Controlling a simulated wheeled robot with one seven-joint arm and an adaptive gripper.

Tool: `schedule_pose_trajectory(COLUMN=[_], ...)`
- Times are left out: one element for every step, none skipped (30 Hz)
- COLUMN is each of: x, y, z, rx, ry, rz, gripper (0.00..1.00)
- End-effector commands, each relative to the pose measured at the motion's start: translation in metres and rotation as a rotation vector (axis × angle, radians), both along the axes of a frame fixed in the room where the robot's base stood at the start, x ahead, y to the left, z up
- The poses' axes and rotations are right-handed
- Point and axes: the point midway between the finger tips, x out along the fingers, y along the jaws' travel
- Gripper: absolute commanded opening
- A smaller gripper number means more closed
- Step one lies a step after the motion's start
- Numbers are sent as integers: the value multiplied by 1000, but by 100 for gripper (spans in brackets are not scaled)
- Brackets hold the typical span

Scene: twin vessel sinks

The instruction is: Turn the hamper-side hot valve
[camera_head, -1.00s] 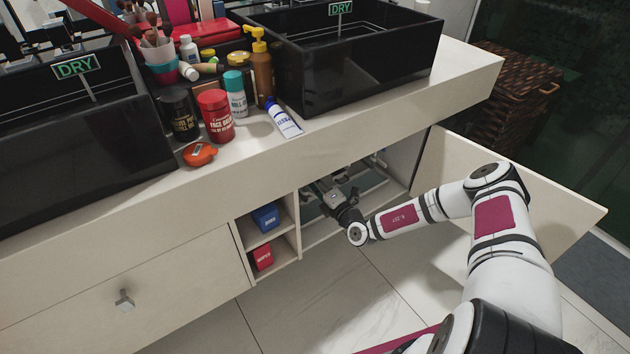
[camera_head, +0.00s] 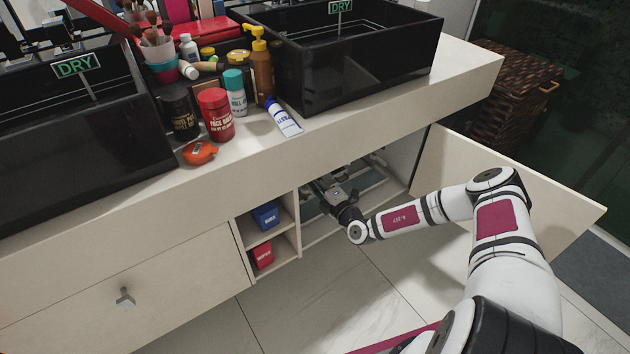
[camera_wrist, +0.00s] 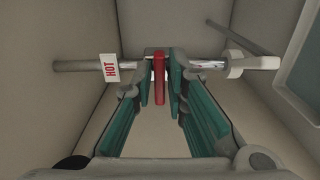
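The hot valve's red handle (camera_wrist: 158,80) stands across a horizontal metal pipe in the wrist view. A white tag reading HOT (camera_wrist: 110,68) hangs on the pipe to its left. In the head view my gripper (camera_head: 330,188) reaches into the open cabinet under the right sink. The valve cannot be made out there.
The cabinet door (camera_head: 515,185) stands open at the right, behind my arm. The wicker hamper (camera_head: 515,100) is beyond it. Cubbies with a blue box (camera_head: 266,215) and a red box (camera_head: 263,255) adjoin the opening. A white fitting (camera_wrist: 250,65) sits on the pipe's right.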

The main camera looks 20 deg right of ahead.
Motion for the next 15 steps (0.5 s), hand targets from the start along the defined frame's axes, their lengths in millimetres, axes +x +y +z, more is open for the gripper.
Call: schedule_pose_trajectory(x=[-1,-1,-1,-1,-1,-1,0,0,0,0,-1,-2,-4,-6,-10], y=[1,1,1,1,1,0,0,0,0,0,0,-1,-1,-2,-4], z=[-2,-1,-1,-1,-1,-1,-1,-1,0,0,0,0,0,0,-1], rx=[0,0,0,0,0,-1,0,0,0,0,0,0,0,0,0], ry=[3,3,3,2,2,2,1,1,1,1,1,1,1,1,1], rz=[2,2,1,1,1,1,0,0,0,0,0,0,0,-1,-2], gripper=[27,30,30,30,30,30,30,30,30,30,30,30,30,30,30])
